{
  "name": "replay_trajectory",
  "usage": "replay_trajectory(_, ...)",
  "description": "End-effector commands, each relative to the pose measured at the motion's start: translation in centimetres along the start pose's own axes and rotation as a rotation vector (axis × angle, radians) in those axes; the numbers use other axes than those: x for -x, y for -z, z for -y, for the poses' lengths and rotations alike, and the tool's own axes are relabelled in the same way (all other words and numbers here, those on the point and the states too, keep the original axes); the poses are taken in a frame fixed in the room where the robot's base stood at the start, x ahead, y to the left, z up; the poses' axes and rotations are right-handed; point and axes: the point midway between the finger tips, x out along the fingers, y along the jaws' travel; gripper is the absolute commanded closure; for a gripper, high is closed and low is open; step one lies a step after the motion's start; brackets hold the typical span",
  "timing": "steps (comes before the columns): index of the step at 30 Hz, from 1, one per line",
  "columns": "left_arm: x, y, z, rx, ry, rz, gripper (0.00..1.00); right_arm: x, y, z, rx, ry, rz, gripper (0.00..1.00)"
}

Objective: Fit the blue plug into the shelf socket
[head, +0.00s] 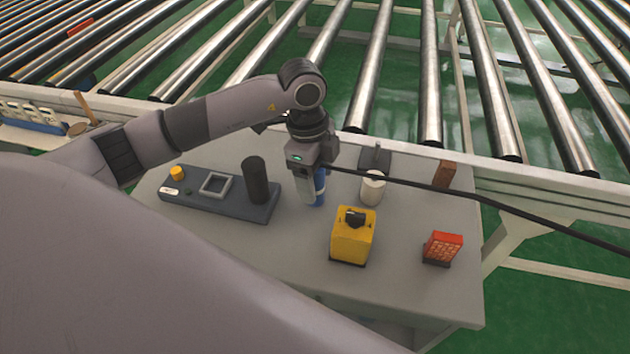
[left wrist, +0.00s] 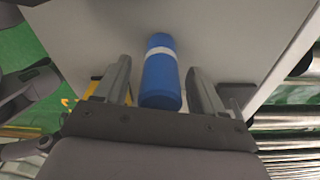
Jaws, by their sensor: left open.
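The blue plug (head: 319,188) is a blue cylinder with a pale band, on the grey table below my left gripper (head: 310,188). In the left wrist view the plug (left wrist: 161,72) lies between the two fingers of the left gripper (left wrist: 158,70), with a gap on each side. The gripper is open; in the head view its body and fingers hide part of the plug. A dark blue-grey board (head: 232,204) to the left bears a square frame (head: 215,184). I cannot tell which part is the shelf socket. My right gripper is not in view.
The board also bears a black cylinder (head: 257,180) and a yellow knob (head: 177,173). To the right stand a white cylinder (head: 372,188), a yellow box (head: 352,238), a red block (head: 442,246) and a brown block (head: 444,174). A roller conveyor (head: 430,80) runs behind the table.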

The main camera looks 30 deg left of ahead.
Motion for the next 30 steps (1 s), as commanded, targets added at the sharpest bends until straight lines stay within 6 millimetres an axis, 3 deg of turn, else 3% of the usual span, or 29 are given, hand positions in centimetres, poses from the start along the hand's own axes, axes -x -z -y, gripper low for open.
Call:
replay_trajectory(1,0.0,0.0,0.0,0.000,0.000,0.000,0.31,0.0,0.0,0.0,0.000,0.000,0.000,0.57)
replay_trajectory(7,0.0,0.0,0.0,0.000,0.000,0.000,0.95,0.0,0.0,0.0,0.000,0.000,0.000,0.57)
replay_trajectory(9,0.1,0.0,0.0,0.000,0.001,-0.001,1.00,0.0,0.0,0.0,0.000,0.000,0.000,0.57)
replay_trajectory(20,0.8,0.1,0.1,-0.001,0.003,-0.002,1.00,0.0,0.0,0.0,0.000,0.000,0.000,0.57)
replay_trajectory(26,3.7,0.4,0.1,-0.001,0.006,-0.002,1.00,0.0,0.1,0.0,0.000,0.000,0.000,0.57)
replay_trajectory(30,7.2,0.9,0.2,-0.001,0.008,-0.003,1.00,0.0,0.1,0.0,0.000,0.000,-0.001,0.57)
